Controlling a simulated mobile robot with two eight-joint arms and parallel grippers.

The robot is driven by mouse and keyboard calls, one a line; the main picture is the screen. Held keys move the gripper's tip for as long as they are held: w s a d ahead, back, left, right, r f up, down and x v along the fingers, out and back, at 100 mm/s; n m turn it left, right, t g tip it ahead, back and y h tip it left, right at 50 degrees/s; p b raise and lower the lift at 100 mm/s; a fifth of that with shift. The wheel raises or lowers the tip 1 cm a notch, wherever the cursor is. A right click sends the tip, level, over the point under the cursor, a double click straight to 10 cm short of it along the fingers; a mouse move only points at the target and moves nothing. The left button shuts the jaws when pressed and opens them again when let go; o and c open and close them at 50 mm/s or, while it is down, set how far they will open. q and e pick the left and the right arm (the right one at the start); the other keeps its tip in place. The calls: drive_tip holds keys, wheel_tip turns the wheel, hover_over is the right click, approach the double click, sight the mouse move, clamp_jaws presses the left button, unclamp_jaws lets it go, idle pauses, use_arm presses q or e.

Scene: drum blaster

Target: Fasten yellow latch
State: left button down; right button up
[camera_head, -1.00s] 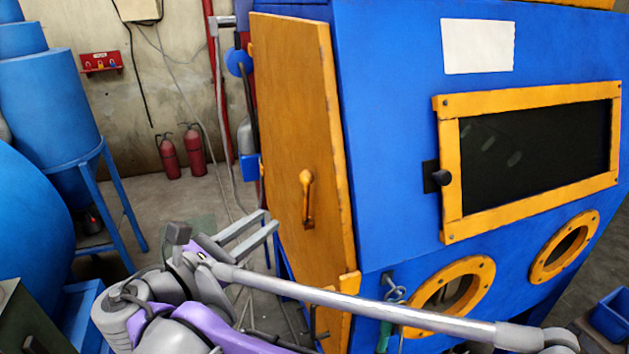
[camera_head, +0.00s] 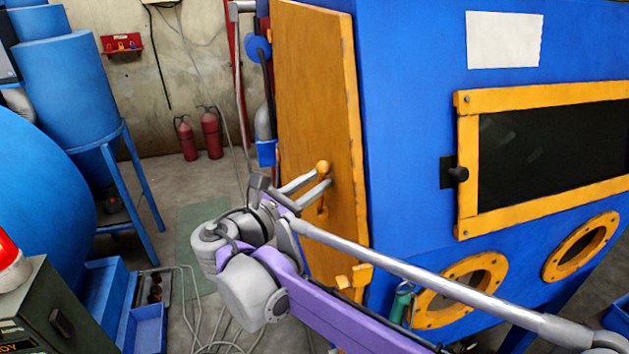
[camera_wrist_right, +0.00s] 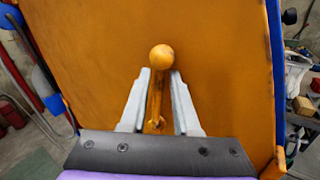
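The yellow latch is a ball-ended handle (camera_head: 323,167) on the orange-yellow side door (camera_head: 310,90) of the blue blasting cabinet (camera_head: 405,50). My right gripper (camera_head: 322,181) reaches up to it, and its fingers partly hide the handle in the head view. In the right wrist view the latch (camera_wrist_right: 161,56) points up, with its ball at the fingertips. The two fingers of my right gripper (camera_wrist_right: 160,75) stand on either side of its shaft, with small gaps showing, so the gripper is open around it. The door looks closed against the cabinet. My left gripper is not in view.
The cabinet's framed window (camera_head: 550,150) and round glove ports (camera_head: 460,291) are on the right. Blue tanks (camera_head: 70,90) stand at the left, beside a dark box with a red lamp (camera_head: 10,268). Cables (camera_head: 200,335) lie on the floor. Fire extinguishers (camera_head: 210,133) stand by the wall.

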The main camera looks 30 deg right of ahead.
drive_tip(key=shift+c, duration=0.3)
clamp_jaws()
idle(1.2)
